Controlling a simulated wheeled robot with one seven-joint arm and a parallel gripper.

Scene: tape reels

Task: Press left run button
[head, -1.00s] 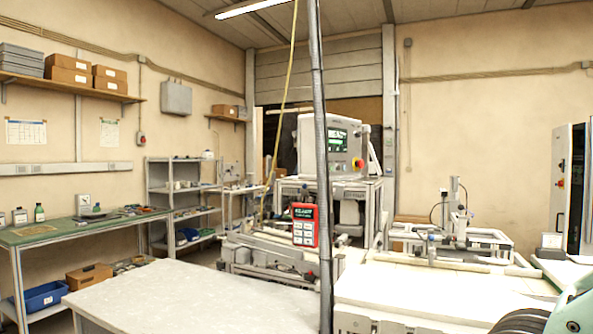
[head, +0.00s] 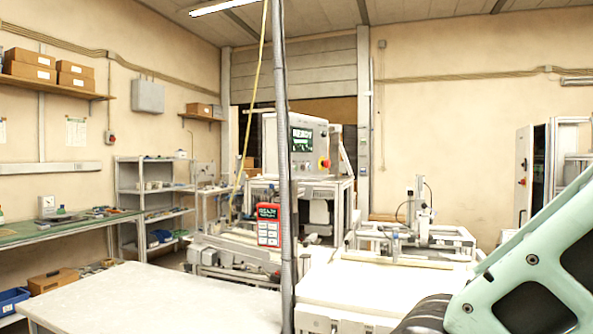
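A red pendant box (head: 269,225) with a small screen and pale buttons stands in the middle of the head view, just left of a dark vertical pole. Behind it a grey control cabinet (head: 300,150) carries a green-lit screen and a red emergency knob (head: 324,163) on a yellow base. The single buttons are too small to read, so I cannot tell which is the left run button. My arm shows as a mint-green link at the lower right. My gripper is out of view.
A white table (head: 150,298) fills the lower left, and a white bench (head: 360,285) with rails and fixtures lies right of the pole (head: 284,200). A green workbench (head: 70,230) and a shelf rack (head: 150,200) stand at the left. A tall white cabinet (head: 524,170) stands at the right.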

